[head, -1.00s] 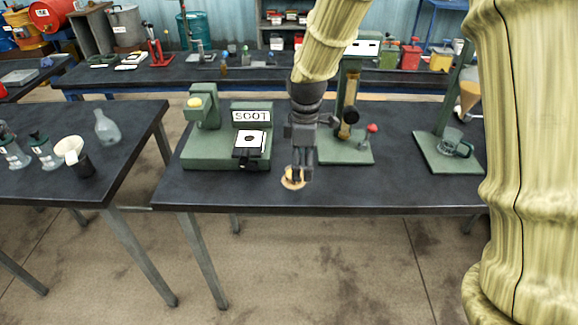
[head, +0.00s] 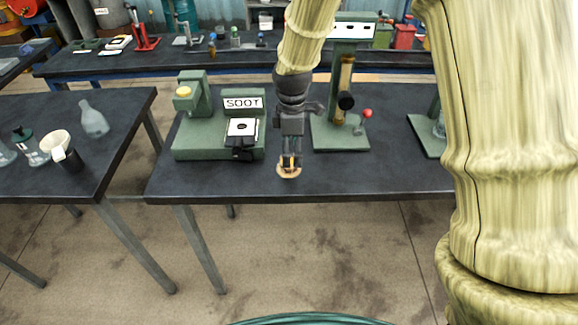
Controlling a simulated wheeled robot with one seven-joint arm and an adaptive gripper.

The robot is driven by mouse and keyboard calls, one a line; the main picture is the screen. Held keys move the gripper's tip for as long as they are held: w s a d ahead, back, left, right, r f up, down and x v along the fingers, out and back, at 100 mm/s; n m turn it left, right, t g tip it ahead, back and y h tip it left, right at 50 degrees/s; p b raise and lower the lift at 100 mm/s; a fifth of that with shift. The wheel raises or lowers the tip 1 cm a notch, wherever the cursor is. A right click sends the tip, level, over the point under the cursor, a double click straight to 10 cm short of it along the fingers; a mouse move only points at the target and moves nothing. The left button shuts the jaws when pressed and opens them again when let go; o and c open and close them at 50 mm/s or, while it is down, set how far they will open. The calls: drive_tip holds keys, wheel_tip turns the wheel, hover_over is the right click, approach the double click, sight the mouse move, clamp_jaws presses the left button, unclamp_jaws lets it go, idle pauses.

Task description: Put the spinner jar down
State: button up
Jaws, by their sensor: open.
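My gripper (head: 290,163) points down at the front of the middle dark table, its fingers open. Directly under its fingertips is a round tan disc (head: 288,174) on the table. A small yellowish thing shows between or behind the fingers; I cannot tell whether it is the spinner jar or whether the fingers touch it. No other thing is clearly the spinner jar.
A green device with a SOOT sign (head: 243,103) stands left of my gripper. A green stand (head: 340,137) with a red knob is behind right. The left table (head: 60,184) holds glassware and a white cup (head: 55,143). The table's front edge is close.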

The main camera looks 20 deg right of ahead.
drive_tip(key=f, duration=0.1)
drive_tip(key=f+p, duration=0.1)
drive_tip(key=shift+w+a+f, duration=0.2)
drive_tip(key=shift+a+f, duration=0.15)
drive_tip(key=shift+f, duration=1)
drive_tip(key=c, duration=1.2)
drive_tip(key=shift+r, duration=0.3)
